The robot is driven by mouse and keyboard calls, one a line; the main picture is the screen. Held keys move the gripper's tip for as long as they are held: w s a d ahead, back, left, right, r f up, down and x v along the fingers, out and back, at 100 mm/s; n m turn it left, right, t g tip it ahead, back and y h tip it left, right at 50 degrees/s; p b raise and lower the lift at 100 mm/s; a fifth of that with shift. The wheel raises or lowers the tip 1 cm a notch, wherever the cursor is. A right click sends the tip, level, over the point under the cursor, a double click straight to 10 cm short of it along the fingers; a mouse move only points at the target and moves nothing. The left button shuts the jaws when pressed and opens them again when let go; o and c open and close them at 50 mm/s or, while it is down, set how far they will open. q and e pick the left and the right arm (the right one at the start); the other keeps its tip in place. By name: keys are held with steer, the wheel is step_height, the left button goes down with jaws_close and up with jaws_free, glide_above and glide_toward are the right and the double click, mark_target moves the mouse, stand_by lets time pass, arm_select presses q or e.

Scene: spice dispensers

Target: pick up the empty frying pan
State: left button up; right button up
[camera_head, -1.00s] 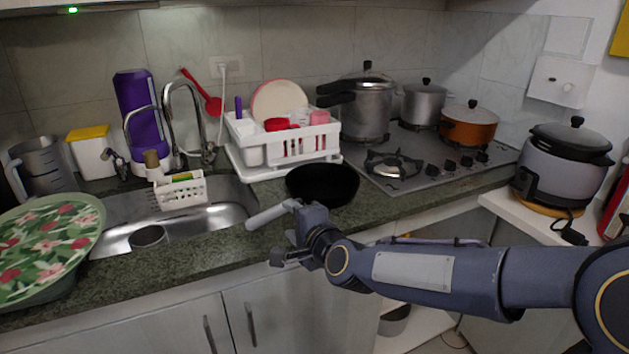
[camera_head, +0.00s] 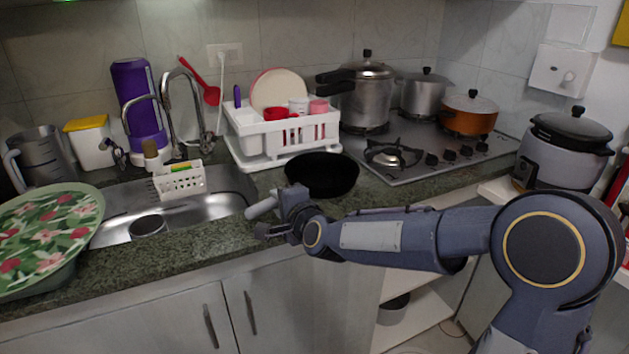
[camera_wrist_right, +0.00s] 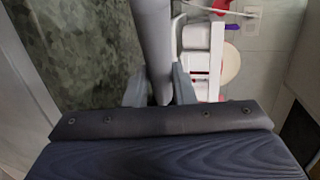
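The frying pan (camera_head: 321,174) is black and looks empty. It rests on the dark granite counter in front of the dish rack, and its grey handle (camera_head: 262,207) points to the lower left. My right gripper (camera_head: 282,213) is at the handle, left of and in front of the pan. In the right wrist view the handle (camera_wrist_right: 154,45) runs between the two fingers (camera_wrist_right: 159,88), which lie close against both its sides. The pan's bowl is not seen in that view. My left gripper is not in view.
A white dish rack (camera_head: 247,147) stands behind the pan. The stove (camera_head: 405,170), with pots, is to the right. The sink (camera_head: 215,208) and a floral tray (camera_head: 45,235) are to the left. Bare counter (camera_head: 195,245) lies in front of the sink.

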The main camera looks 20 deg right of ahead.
jaws_close()
steer(key=shift+r, duration=0.1)
